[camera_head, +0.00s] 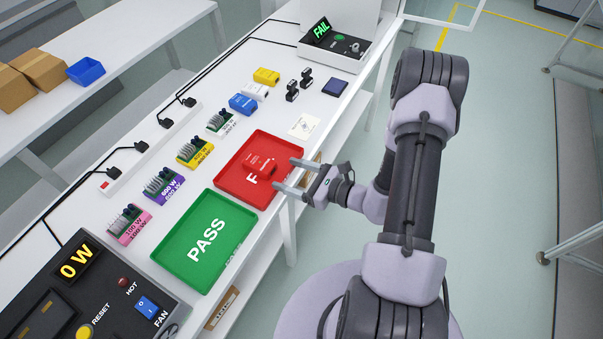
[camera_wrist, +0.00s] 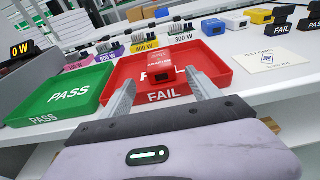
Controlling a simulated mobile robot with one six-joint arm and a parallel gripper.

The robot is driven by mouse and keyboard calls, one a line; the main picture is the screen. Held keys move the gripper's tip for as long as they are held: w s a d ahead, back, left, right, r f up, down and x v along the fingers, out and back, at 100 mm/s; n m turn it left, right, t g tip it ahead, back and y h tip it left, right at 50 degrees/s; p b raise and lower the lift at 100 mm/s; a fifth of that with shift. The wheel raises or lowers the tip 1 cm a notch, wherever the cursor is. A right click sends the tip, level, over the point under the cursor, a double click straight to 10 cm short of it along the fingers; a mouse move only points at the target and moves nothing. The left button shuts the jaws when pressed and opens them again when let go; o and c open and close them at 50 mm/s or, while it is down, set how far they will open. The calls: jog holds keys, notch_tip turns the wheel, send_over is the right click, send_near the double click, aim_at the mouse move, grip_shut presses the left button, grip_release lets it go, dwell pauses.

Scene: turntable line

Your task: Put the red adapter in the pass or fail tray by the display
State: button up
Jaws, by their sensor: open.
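The red adapter (camera_head: 262,163) lies in the red FAIL tray (camera_head: 236,188), covering part of its lettering. In the wrist view the adapter (camera_wrist: 160,74) sits inside the FAIL tray (camera_wrist: 218,68), between and beyond my fingers. My gripper (camera_head: 282,174) is open and empty, with its fingers reaching over the tray's near edge; it also shows in the wrist view (camera_wrist: 162,92). The green PASS tray (camera_head: 190,265) beside it is empty. The display (camera_head: 321,30) at the far end of the table reads FAIL in green.
Several colored load blocks (camera_head: 195,150) stand behind the trays. Blue (camera_head: 243,104), white and yellow adapters and black stamps (camera_head: 299,84) stand farther along. A control box (camera_head: 75,290) reading 0 W is at the near left. A paper card (camera_head: 303,126) lies beyond the FAIL tray.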

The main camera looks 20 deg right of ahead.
jog(key=s+a+r+n+g+y, duration=0.1)
jog(key=s+a+r+n+g, duration=0.5)
jog(key=r+n, duration=0.25)
jog(key=s+a+r+n+g, duration=0.5)
jog(key=a+r+n, duration=0.15)
jog(key=r, duration=0.35)
jog(key=s+d+r+n+t+h, duration=0.4)
jog(key=s+r+n+h, duration=0.3)
jog(key=r+n+h, duration=0.1)
jog(key=shift+s+r+n+p, duration=0.4)
jog(key=shift+r+n, duration=0.3)
jog(key=shift+r, duration=0.25)
